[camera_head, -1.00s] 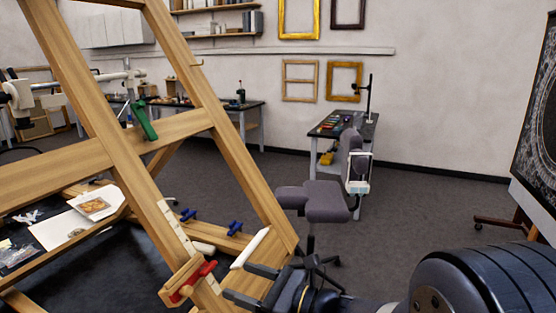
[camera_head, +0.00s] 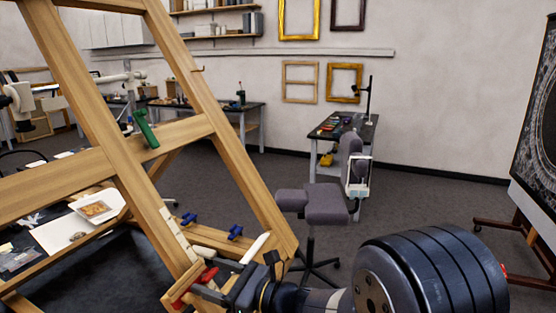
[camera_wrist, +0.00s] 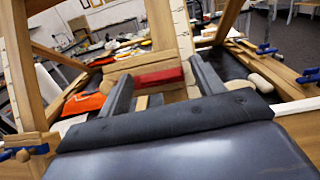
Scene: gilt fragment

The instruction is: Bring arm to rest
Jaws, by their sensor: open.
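My gripper (camera_head: 208,277) is at the bottom of the head view, pointing left beside the lower end of the wooden easel frame (camera_head: 112,155). In the wrist view, the two dark fingers of my gripper (camera_wrist: 162,85) stand well apart. A red clamp part (camera_wrist: 158,78) on the wood shows beyond and between them, and I see nothing held. The red clamp (camera_head: 203,277) is partly hidden behind my gripper in the head view. I cannot tell whether the fingers touch it or the wood. My dark, ribbed arm link fills the lower right.
A grey chair (camera_head: 325,204) stands behind my arm. A small worktable (camera_head: 345,130) is behind it. An easel with a dark panel (camera_head: 535,150) stands at right. Blue clamps (camera_head: 235,231) sit on the easel's lower beam. Floor between chair and right easel is clear.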

